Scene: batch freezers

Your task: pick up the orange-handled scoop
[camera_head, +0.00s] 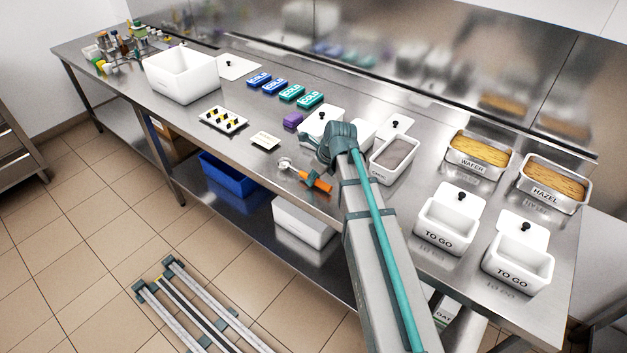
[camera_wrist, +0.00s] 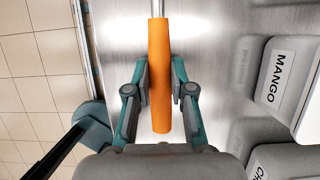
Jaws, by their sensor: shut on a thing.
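The scoop has a bright orange handle (camera_head: 318,182) and a round metal head (camera_head: 285,163). It is near the front edge of the steel counter. In the wrist view the orange handle (camera_wrist: 160,110) runs up the middle, with the metal shaft at the top and the head out of frame. My gripper (camera_wrist: 160,76) has one finger on each side of the handle and is shut on it. In the head view my arm partly hides the gripper. I cannot tell whether the scoop touches the counter or is slightly above it.
A lidded tub marked MANGO (camera_wrist: 281,79) stands to the right in the wrist view. A grey-filled tub (camera_head: 394,160), WAFER tub (camera_head: 470,172) and TO GO tubs (camera_head: 446,238) are right of my arm. A white card (camera_head: 265,140) and a tray (camera_head: 222,121) lie left.

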